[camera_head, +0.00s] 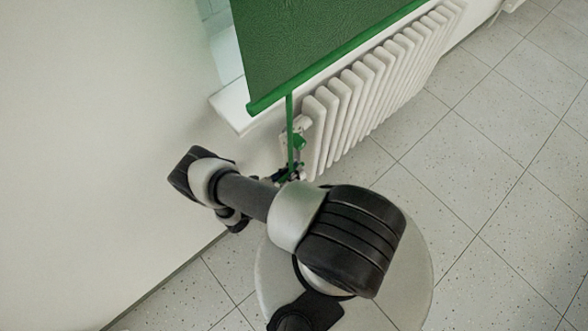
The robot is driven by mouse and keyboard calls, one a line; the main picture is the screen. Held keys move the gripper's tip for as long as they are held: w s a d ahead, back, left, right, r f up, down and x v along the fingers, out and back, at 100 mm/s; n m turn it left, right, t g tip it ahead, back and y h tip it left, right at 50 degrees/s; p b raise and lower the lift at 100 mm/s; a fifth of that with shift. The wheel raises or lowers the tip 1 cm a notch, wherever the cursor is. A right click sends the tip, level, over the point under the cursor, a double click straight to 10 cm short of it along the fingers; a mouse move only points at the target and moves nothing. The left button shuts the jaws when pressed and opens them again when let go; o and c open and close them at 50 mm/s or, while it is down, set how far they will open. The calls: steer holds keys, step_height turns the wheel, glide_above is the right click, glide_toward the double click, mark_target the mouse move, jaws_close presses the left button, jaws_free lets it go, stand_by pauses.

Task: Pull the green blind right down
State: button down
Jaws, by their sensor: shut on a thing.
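The green blind (310,38) hangs at the top of the view, with its green bottom bar (335,57) at about the level of the window sill. A green pull strap (290,125) hangs from the bar near its left end and runs down to my gripper (287,175). My gripper is shut on the strap's lower end, beside the radiator's left end. My arm hides part of the gripper, and the fingers show only small.
A white radiator (375,85) stands under the blind, close to the right of my gripper. The white window sill (236,108) juts out at the left of the blind. A bare wall (90,130) is at left. The tiled floor (480,170) at right is clear.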

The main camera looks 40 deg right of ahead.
steer(key=c, duration=1.7)
jaws_free()
steer(key=shift+w+a, duration=0.15)
steer(key=shift+w, duration=0.15)
steer(key=shift+o, duration=0.5)
steer(key=shift+a, duration=0.2)
steer(key=s+a, duration=0.1)
steer(key=a, duration=1)
steer(key=shift+a, duration=0.15)
